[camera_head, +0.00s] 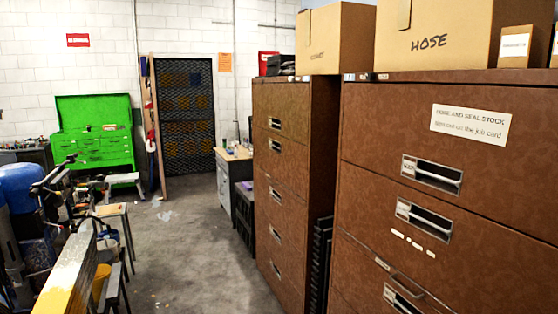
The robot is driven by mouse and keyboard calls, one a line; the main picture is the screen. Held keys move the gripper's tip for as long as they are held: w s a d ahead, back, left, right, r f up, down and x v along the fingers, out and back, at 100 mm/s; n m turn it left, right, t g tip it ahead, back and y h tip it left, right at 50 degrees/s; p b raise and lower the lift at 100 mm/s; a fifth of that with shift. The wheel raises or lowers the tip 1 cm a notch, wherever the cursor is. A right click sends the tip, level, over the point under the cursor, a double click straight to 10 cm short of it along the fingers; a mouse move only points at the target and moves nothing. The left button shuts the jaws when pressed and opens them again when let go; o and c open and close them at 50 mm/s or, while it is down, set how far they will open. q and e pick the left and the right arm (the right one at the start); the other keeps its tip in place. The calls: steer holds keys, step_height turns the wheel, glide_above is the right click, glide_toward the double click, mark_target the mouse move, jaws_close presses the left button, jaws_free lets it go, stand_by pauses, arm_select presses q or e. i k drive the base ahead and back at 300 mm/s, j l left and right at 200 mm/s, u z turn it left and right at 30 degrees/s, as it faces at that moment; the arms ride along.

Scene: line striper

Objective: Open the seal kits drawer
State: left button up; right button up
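A brown filing cabinet (390,130) stands close on the right, with a white sign (470,123) reading "HOSE AND SEAL STOCK" on its top drawer. Its shut-looking drawers carry recessed metal handles: an upper one (432,173), a middle one (423,218) and a lower one (403,298) cut by the bottom edge. Small white labels (414,243) sit below the middle handle, and another (382,264) lies lower left; their text is too small to read. I cannot tell which drawer is seal kits. Neither of my grippers is in view.
A second brown cabinet (290,150) stands further back. Cardboard boxes, one marked HOSE (430,42), sit on top. Clear floor (200,240) runs down the middle. A yellow-ended beam (68,275), a stool (112,211) and clutter crowd the left. A green tool chest (95,145) stands behind.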

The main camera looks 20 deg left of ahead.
mark_target(286, 159)
steer(key=i+j+u, duration=0.45)
steer(key=i, duration=0.4)
steer(key=i+u, duration=0.45)
steer(key=i, duration=0.4)
steer(key=i+l+u, duration=0.2)
steer(key=i, duration=1.4)
steer(key=i+j+z, duration=1.05)
steer(key=z, duration=0.15)
steer(key=i+j+z, duration=0.1)
steer(key=j+z, duration=0.2)
steer(key=j, duration=0.15)
steer(key=i+j+z, duration=0.1)
steer(key=j+z, duration=0.25)
